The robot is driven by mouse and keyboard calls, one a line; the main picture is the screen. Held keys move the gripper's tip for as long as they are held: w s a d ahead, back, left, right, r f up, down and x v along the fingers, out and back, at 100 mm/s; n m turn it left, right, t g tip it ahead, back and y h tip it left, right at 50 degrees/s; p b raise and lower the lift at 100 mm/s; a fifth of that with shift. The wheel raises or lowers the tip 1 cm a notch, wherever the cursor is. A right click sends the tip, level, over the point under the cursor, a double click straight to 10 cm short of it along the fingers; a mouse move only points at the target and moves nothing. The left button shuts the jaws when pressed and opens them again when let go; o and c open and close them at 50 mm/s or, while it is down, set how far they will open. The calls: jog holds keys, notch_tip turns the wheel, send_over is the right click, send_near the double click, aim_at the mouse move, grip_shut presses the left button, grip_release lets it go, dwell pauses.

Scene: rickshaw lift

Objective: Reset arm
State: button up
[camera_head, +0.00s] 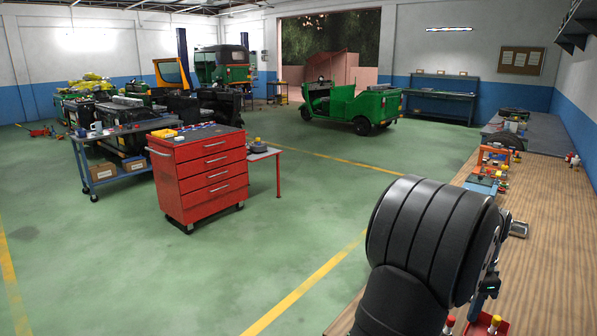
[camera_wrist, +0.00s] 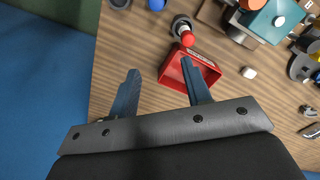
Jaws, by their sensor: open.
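My gripper (camera_wrist: 159,72) shows in the wrist view with its two dark fingers spread apart and nothing between them. It hangs over the wooden workbench (camera_wrist: 120,50) near its edge. An open red box (camera_wrist: 208,78) lies below, partly hidden behind the right finger. A small red-topped object (camera_wrist: 187,39) stands at the box's far end. In the head view my black arm fills the lower right and hides most of the gripper. The workbench (camera_head: 545,230) runs along the right side there.
The head view shows a red tool cabinet (camera_head: 205,175), a green rickshaw (camera_head: 350,104) and open green floor between.

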jog(key=s+a, duration=0.3)
jog(key=a, duration=0.4)
jog(key=w+a+f, duration=0.1)
jog(key=w+f, duration=0.1)
jog(key=w, duration=0.1)
jog(key=w+a+f, duration=0.1)
jog(key=w, duration=0.2)
jog(key=w+a+f, duration=0.1)
jog(key=w+f, duration=0.1)
jog(key=w, duration=0.1)
jog(key=shift+a+f, duration=0.3)
jog(key=s+a+r+n+t+h, duration=0.1)
jog(key=s+a+r+n, duration=0.2)
jog(key=s+a+r, duration=0.3)
jog(key=s+a+r+n+t, duration=0.1)
jog(key=s+a+r+n, duration=0.2)
jog(key=s+a, duration=0.35)
jog(key=s+a+f+n+t, duration=0.1)
jog(key=s+a+n, duration=0.1)
jog(key=s+a, duration=0.2)
jog(key=s+a+f+n+t, duration=0.1)
jog(key=s+a+f+n, duration=0.1)
jog(key=s+a, duration=0.3)
jog(key=s+a+f+n+t+h, duration=0.1)
jog(key=s+a+f+n, duration=0.1)
jog(key=s+a+n, duration=0.2)
jog(key=shift+s+a, duration=0.15)
jog(key=shift+a, duration=0.15)
